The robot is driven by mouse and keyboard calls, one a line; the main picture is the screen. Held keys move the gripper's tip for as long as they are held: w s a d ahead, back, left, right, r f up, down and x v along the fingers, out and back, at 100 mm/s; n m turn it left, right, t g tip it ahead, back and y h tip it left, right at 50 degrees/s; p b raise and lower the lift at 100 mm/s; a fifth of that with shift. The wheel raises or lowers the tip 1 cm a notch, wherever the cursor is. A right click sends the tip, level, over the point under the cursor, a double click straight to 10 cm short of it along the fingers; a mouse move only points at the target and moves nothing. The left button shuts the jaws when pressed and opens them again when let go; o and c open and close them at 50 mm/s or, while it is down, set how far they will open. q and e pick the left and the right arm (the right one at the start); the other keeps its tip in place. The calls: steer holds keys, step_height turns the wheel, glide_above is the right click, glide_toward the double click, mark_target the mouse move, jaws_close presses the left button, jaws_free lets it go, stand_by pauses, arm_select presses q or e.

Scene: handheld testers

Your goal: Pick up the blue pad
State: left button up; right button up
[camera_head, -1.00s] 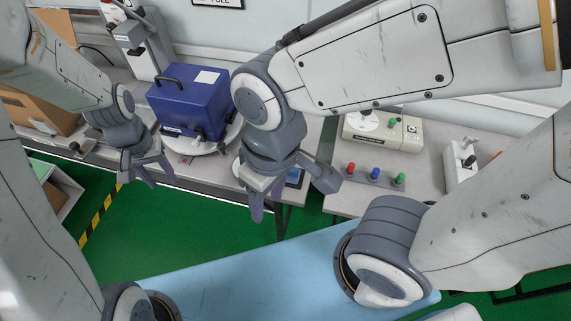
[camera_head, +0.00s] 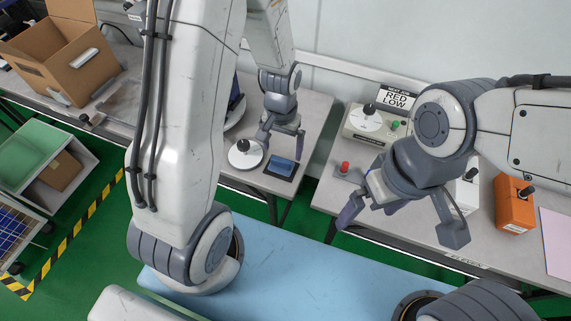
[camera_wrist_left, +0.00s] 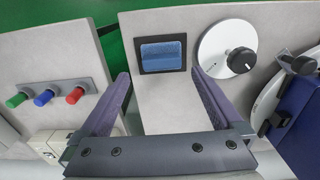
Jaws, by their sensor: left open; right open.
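The blue pad (camera_head: 281,166) lies in a dark square frame on the left table, near its front right corner. It shows whole in the left wrist view (camera_wrist_left: 163,55), ahead of the fingertips. My left gripper (camera_head: 281,149) is open and empty, just behind and above the pad in the head view. In the left wrist view its two fingers (camera_wrist_left: 160,77) stand wide apart, with the pad lined up between and beyond them. My right gripper (camera_head: 400,225) is open and empty over the front of the right table.
A white disc with a black knob (camera_head: 245,154) sits directly left of the pad. Red (camera_wrist_left: 76,95), blue and green buttons stand on the other table across a gap. An orange box (camera_head: 514,205) stands at right, a cardboard box (camera_head: 62,62) at far left.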

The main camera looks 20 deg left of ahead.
mark_target(281, 159)
arm_select(q)
steer(key=shift+a+f, duration=0.15)
steer(key=shift+f, duration=2.9)
steer(key=c, duration=1.1)
steer(key=shift+r, duration=0.5)
steer(key=r, duration=0.3)
steer(key=shift+s+d+r, duration=0.3)
steer(key=shift+r, duration=0.05)
steer(key=s+d+r, duration=0.2)
steer(key=s, duration=0.1)
steer(key=s+d+r, duration=0.4)
steer(key=s, duration=0.1)
steer(key=shift+s+d+r, duration=0.2)
steer(key=shift+s+d, duration=0.1)
steer(key=shift+d, duration=0.1)
